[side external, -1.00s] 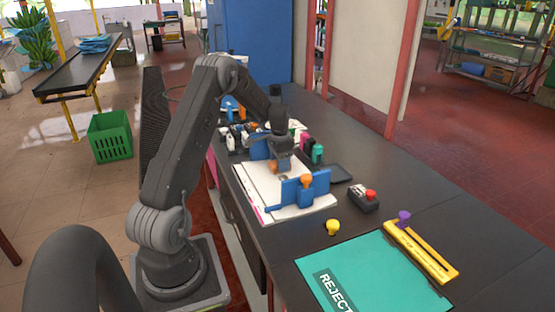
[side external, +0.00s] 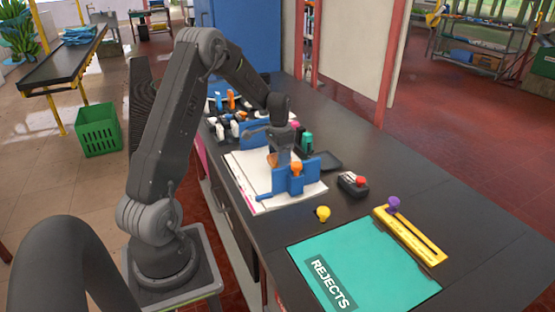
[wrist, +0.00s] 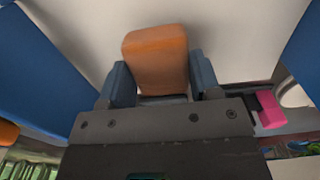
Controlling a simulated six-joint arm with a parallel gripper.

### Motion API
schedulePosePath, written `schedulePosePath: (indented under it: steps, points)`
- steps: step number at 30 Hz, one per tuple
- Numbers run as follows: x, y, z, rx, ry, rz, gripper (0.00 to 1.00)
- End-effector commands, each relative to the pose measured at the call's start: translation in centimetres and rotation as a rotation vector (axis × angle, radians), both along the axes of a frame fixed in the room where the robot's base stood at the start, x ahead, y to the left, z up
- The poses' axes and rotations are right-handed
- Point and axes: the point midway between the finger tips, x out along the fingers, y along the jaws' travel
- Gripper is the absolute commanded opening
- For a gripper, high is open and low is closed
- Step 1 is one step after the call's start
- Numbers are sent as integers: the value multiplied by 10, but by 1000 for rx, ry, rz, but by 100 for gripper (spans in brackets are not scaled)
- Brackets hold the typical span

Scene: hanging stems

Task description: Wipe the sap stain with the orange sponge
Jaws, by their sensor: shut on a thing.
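My gripper (wrist: 162,85) is shut on the orange sponge (wrist: 155,58), which sits between its two blue-grey fingers in the wrist view. In the side view my gripper (side external: 280,155) points down over the white board (side external: 245,172), behind a blue upright block (side external: 285,182) with an orange knob (side external: 296,168). Only a little orange of the sponge shows there. I cannot tell whether the sponge touches the board. I cannot make out the sap stain in either view; the gripper, sponge or blue parts may hide it.
Blue walls stand close on both sides in the wrist view. Several small bottles and tools crowd the bench behind. A black box with a red button (side external: 353,184), a yellow knob (side external: 322,213), a yellow slotted bar (side external: 410,235) and the teal REJECTS mat (side external: 375,262) lie nearer.

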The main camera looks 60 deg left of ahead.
Motion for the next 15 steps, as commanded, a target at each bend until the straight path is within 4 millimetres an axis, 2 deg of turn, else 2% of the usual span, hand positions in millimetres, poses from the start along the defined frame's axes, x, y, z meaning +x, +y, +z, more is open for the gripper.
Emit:
schedulePosePath:
  steps: [15]
  points:
    - [-1, 0, 45, -2, 3, -1, 35]
